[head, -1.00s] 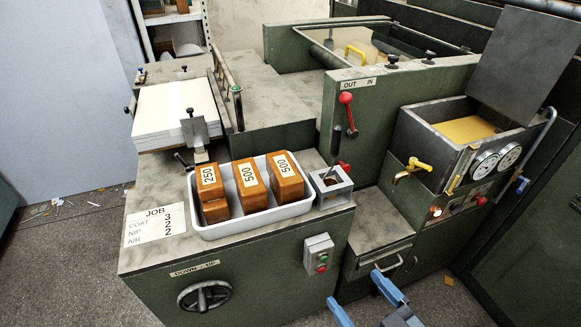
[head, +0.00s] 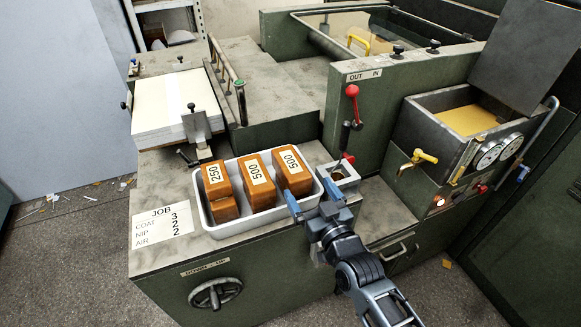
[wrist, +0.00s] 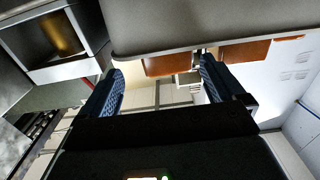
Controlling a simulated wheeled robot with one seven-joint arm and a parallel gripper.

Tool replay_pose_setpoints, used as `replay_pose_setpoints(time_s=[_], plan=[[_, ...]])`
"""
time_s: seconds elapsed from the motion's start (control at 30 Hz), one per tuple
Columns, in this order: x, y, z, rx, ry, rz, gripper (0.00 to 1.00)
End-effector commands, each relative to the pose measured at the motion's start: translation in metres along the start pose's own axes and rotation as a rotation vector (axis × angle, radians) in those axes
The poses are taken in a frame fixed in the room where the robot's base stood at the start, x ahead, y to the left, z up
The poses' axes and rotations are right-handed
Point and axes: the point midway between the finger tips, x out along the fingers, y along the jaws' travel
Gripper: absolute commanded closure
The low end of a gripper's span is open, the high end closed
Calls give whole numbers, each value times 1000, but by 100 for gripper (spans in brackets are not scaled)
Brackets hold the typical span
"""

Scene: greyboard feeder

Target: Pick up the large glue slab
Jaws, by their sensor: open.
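Brown glue slabs stand in a white tray (head: 243,229) on the machine top. Two large slabs are marked 500: the middle one (head: 259,182) and the right one (head: 291,171). A stack at the left end has a slab marked 250 (head: 215,177) on top. My gripper (head: 314,198) is open and empty at the tray's right front corner, near the right 500 slab; contact cannot be told. In the wrist view, my open fingers (wrist: 160,80) frame nothing held, and brown slabs (wrist: 170,65) show past the tray rim (wrist: 200,38).
A small metal box (head: 342,178) with a brown inside stands right of the tray, close to my gripper. A red-knobbed lever (head: 352,91) rises behind it. A stack of white board (head: 172,104) lies behind left. A JOB card (head: 162,225) lies left of the tray.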

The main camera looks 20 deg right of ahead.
Motion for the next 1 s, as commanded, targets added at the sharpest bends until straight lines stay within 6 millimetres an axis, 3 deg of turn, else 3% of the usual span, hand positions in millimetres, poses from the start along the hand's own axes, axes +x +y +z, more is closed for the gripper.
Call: replay_pose_setpoints(time_s=[0.6,1.0], plan=[[66,-9,2,2,3,1,4],[77,-8,-3,0,-1,1,4]])
